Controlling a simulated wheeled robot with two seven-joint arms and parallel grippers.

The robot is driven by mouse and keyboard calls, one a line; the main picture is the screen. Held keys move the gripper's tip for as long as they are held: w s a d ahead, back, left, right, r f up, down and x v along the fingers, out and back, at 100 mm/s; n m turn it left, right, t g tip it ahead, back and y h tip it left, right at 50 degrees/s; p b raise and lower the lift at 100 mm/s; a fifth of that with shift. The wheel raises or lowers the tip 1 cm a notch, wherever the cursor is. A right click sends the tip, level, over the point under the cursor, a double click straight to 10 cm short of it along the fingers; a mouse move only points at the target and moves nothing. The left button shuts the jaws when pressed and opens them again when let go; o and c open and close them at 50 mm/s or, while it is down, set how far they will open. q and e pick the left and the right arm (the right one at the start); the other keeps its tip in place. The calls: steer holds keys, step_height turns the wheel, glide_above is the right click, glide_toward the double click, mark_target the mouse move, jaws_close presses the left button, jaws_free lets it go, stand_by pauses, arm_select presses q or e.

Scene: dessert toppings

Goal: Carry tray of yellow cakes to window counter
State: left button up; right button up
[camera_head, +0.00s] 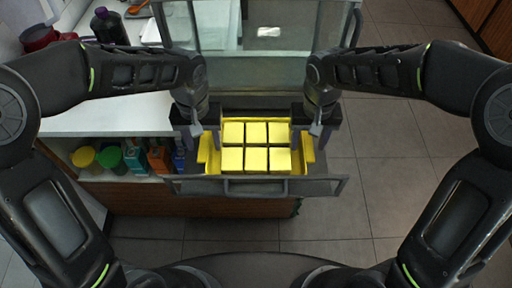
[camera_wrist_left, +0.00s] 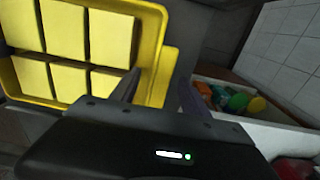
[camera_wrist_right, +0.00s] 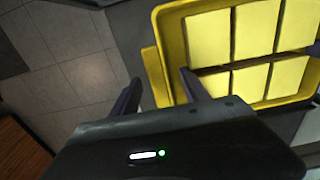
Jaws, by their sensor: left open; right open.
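The yellow tray (camera_head: 308,152) holds several square yellow cakes (camera_head: 256,146) in two rows. It sits level inside a grey frame in front of me. My left gripper (camera_head: 205,142) is open at the tray's left handle; in the left wrist view its fingers (camera_wrist_left: 160,92) lie on either side of that handle (camera_wrist_left: 168,66). My right gripper (camera_head: 314,140) is open at the right handle; in the right wrist view its fingers (camera_wrist_right: 158,92) lie on either side of that handle (camera_wrist_right: 153,75). Neither grips the tray. Contact cannot be told.
A white counter (camera_head: 105,118) stands at left. Its shelf below holds coloured jars and boxes (camera_head: 110,157). A dark bottle (camera_head: 108,27) and red jar (camera_head: 40,37) stand on the far counter. A glass pane (camera_head: 262,72) rises behind the tray. The tiled floor (camera_head: 385,150) at right is clear.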

arm_select(q)
steer(key=shift+f, duration=0.1)
steer(key=shift+c, duration=0.4)
arm_select(e)
steer(key=shift+f, duration=0.1)
steer(key=shift+c, duration=0.4)
arm_select(q)
jaws_close()
arm_select(e)
jaws_close()
